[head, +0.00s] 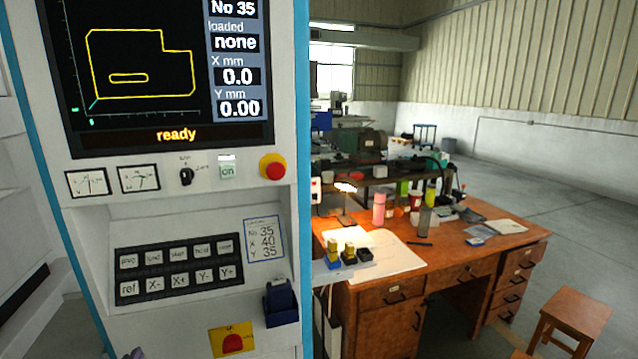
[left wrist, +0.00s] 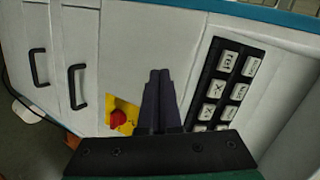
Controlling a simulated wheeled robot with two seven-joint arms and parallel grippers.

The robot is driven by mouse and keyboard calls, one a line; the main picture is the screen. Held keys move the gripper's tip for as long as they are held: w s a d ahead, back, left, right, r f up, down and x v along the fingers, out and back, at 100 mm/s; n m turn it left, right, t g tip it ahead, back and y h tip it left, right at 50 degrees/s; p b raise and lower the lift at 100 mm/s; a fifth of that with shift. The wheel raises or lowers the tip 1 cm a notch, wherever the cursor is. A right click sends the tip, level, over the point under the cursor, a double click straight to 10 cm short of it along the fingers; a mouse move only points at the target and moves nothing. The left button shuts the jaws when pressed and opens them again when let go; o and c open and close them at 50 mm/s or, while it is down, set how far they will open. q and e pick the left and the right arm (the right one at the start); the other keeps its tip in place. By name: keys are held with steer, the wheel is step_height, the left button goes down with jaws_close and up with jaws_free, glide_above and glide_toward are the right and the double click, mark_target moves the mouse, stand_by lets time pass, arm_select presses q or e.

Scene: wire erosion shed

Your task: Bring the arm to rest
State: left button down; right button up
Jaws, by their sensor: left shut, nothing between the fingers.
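My left gripper (head: 135,353) shows only as small grey-purple fingertips at the bottom edge of the head view, in front of the machine's lower panel. The rest of that arm is out of the picture. In the left wrist view its two dark fingers (left wrist: 160,76) lie together, shut and empty. They point toward the white cabinet face, between the red knob on a yellow plate (left wrist: 118,119) and the black keypad (left wrist: 218,88). I see no contact with either. My right gripper is in neither view.
The machine cabinet (head: 205,195) stands close, with a screen reading "ready", a red stop button (head: 272,167) and a dark blue holder (head: 281,303) jutting out. A wooden desk (head: 455,255) with tools and a lamp stands to the right, beside a stool (head: 578,308). Open floor lies beyond.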

arm_select(q)
steer(key=s+d+f+n+g+h, duration=0.3)
steer(key=s+d+f+n+g, duration=0.1)
steer(key=s+d+f, duration=0.4)
steer(key=s+d+f+n+g+h, duration=0.4)
steer(key=s+d+f, duration=0.25)
steer(key=s, duration=0.35)
step_height(320, 180, down, 21)
steer(key=s+g+b, duration=0.1)
steer(key=s+a+f+g+b, duration=0.1)
steer(key=s+a+f, duration=0.2)
steer(key=s+f, duration=1.4)
steer(key=shift+s+m+y+b, duration=0.3)
steer(key=shift+s+m+b, duration=0.1)
steer(key=shift+s, duration=0.1)
